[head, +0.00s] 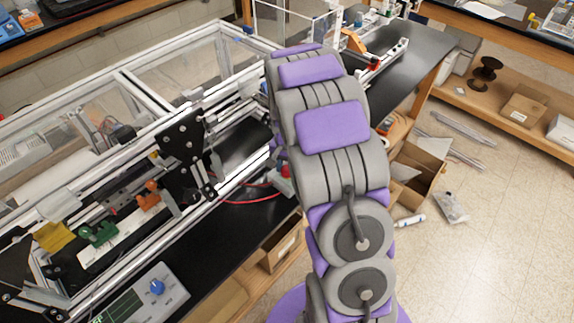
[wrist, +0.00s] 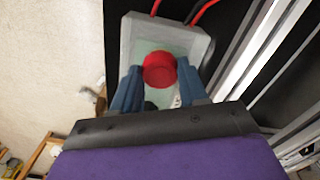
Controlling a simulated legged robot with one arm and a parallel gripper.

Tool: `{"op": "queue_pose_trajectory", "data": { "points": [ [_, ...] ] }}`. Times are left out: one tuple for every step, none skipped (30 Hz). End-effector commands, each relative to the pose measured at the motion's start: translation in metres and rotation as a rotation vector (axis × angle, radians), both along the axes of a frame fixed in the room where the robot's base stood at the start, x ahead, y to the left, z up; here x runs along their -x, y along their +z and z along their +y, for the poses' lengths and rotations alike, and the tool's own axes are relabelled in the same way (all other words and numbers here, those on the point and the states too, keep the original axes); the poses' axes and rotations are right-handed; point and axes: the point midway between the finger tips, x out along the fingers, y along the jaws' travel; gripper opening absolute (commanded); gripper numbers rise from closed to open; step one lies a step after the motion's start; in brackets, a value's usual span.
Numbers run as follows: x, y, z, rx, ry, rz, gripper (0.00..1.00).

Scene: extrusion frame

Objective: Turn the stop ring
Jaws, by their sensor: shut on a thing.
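The stop ring (wrist: 159,69) is a round red knob on a light grey box (wrist: 199,44) in the wrist view. My gripper (wrist: 159,74) has its blue fingers on either side of the red ring and is shut on it. The finger contact is partly hidden by the fingers themselves. In the head view, a bit of the red ring (head: 286,170) shows beside my arm, above the bench edge. My arm hides most of the gripper there.
Red cables run from the box across the black bench (head: 245,212). The aluminium extrusion frame (head: 110,150) stands to the left in the head view. A control panel (head: 150,297) with a blue knob is at the front left.

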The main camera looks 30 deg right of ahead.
Motion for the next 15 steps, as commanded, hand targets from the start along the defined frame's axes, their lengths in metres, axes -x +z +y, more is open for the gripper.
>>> {"op": "queue_pose_trajectory", "data": {
  "points": [
    [-0.0006, 0.0000, -0.0001, 0.001, -0.001, -0.002, 0.12],
    [-0.0006, -0.0001, -0.0002, 0.000, -0.001, -0.001, 0.12],
    [-0.0006, 0.0000, -0.0002, 0.001, -0.001, -0.002, 0.12],
    [-0.0005, -0.0001, -0.0001, 0.000, -0.001, -0.001, 0.12],
    [-0.0005, -0.0001, -0.0001, 0.000, 0.000, -0.001, 0.12],
    [-0.0005, -0.0001, -0.0001, 0.000, 0.000, -0.001, 0.12],
    [-0.0005, -0.0001, -0.0001, 0.000, 0.000, -0.001, 0.12],
    [-0.0005, -0.0001, -0.0001, 0.000, 0.000, -0.001, 0.12],
    [-0.0005, -0.0001, -0.0001, 0.000, 0.000, -0.001, 0.44],
    [-0.0005, -0.0001, -0.0001, 0.000, 0.000, -0.001, 0.47],
    [-0.0005, -0.0001, -0.0001, 0.001, 0.001, -0.001, 0.49],
    [-0.0004, 0.0000, -0.0001, 0.001, 0.001, -0.001, 0.53],
    [-0.0002, 0.0000, -0.0001, 0.001, 0.001, -0.001, 0.56],
    [-0.0001, 0.0001, 0.0000, 0.001, 0.001, -0.001, 0.59],
    [0.0001, 0.0002, -0.0001, 0.001, 0.001, -0.001, 0.63]
  ]
}}
